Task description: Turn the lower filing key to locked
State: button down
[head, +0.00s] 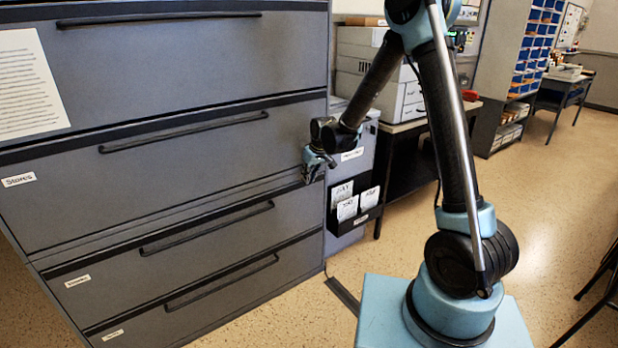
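The grey filing cabinet (110,215) fills the left of the head view, its wide drawers with dark bar handles looking closed. No filing key or lock can be made out on it. My gripper (312,172) hangs at the end of my arm by the cabinet's right edge, around the height of the second drawer down. It covers part of that edge. It is too small and dark to tell whether its fingers are open or shut, or whether it touches the cabinet.
A grey side unit (352,165) with a black pocket of papers (358,208) stands just right of the cabinet. White boxes (385,85) sit on a dark table behind my arm. Blue-bin shelving (535,50) stands farther back. Speckled floor (560,190) is open at right.

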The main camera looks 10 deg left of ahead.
jog(key=shift+w+d, duration=0.1)
jog(key=shift+w, duration=0.05)
jog(key=shift+w+d+f+m+g+y, duration=0.25)
jog(key=shift+m+g+y, duration=0.5)
jog(key=shift+g+y, duration=1.2)
jog(key=shift+w+d+f+m+g+y, duration=0.1)
jog(key=shift+f+m+g+y, duration=0.5)
jog(key=shift+g+y, duration=1.35)
jog(key=shift+w+d+f+m+g+y, duration=0.15)
jog(key=shift+m+g+y, duration=0.8)
jog(key=shift+g+y, duration=0.95)
jog(key=shift+r+t+y, duration=0.15)
jog(key=shift+t+y, duration=0.15)
jog(key=shift+y, duration=0.3)
jog(key=c, duration=1.7)
grip_release()
